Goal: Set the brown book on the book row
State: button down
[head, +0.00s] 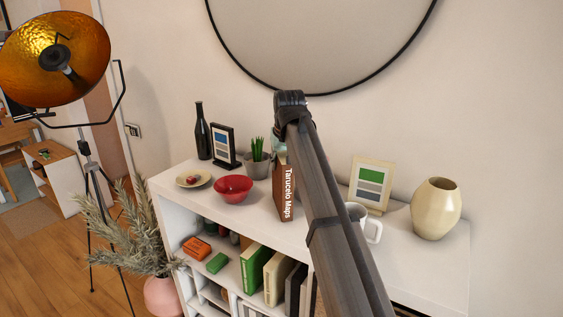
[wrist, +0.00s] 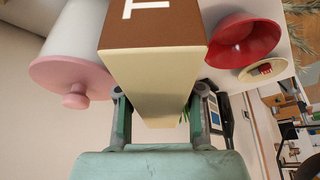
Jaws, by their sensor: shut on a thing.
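The brown book (head: 286,195), with "Tarucelo Maps" on its spine, is upright at the shelf unit's top, right of the red bowl. I cannot tell if it touches the top. My gripper (wrist: 160,104) is shut on it, one finger on each side; the wrist view shows the book's brown side and pale page edges (wrist: 155,70). In the head view only a teal bit of my gripper (head: 279,148) shows behind my arm. The book row, with a green book (head: 256,266), cream books (head: 277,279) and a dark one (head: 296,290), stands in the compartment below.
The red bowl (head: 233,188), a small plate (head: 193,179), a potted plant (head: 257,160), a bottle (head: 202,133) and picture frames (head: 222,147) crowd the top. A white mug (head: 373,229) and a cream vase (head: 436,209) stand right. A pink-lidded canister (wrist: 70,75) is close beside the book.

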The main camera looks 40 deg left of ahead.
jog(key=c, duration=0.7)
grip_release()
jog(key=b+v, duration=0.3)
jog(key=v, duration=0.8)
jog(key=shift+r, duration=0.1)
jog(key=shift+o, duration=0.3)
jog(key=shift+s+d+r, duration=0.15)
jog(key=shift+r, duration=0.25)
